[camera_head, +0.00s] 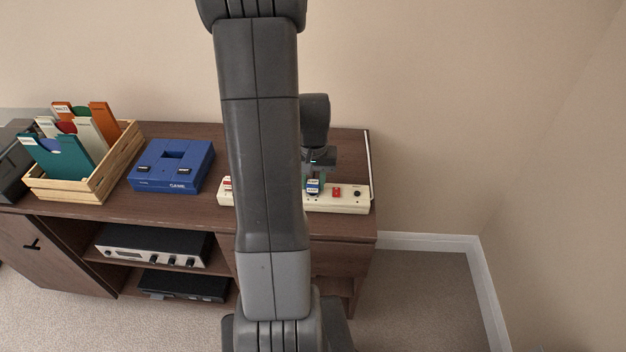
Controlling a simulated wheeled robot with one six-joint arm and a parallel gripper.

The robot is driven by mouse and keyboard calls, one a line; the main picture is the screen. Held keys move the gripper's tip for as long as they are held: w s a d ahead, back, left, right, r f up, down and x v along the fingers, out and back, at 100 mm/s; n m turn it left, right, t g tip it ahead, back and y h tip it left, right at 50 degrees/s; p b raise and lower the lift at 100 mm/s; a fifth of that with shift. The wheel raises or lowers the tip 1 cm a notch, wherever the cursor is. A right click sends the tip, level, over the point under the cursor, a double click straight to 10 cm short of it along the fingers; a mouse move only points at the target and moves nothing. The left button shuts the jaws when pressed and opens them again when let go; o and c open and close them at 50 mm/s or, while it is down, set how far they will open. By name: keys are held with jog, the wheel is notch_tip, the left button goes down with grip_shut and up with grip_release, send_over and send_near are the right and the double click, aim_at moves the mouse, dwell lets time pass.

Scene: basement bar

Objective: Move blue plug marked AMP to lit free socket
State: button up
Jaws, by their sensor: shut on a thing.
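A cream power strip (345,204) lies along the front of the cabinet top. The blue plug (313,187) has a pale label too small to read and is at the strip, right of my arm. My gripper (315,174) points down and is shut on the blue plug. I cannot tell whether the plug is seated or just above the strip. A small red part (337,192) and a dark round spot (357,193) are on the strip to its right. Which socket is lit is unclear. My arm hides the strip's middle; its left end shows a red mark.
A blue game console (172,166) and a wooden crate (126,165) of record sleeves stand left on the brown cabinet (150,215). A silver receiver (150,246) and a black box (183,285) are on shelves below. The wall is close behind. Carpet is clear at right.

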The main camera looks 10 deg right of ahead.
jog(key=shift+f, duration=0.1)
dwell(0.3)
jog(key=o, duration=1.1)
jog(key=shift+c, duration=0.2)
notch_tip(320, 180, up, 14)
jog(key=shift+p, duration=0.3)
jog(key=shift+f, duration=0.25)
notch_tip(320, 180, down, 14)
jog(key=shift+r, duration=0.5)
jog(key=shift+f+b, duration=0.15)
jog(key=shift+b, duration=0.2)
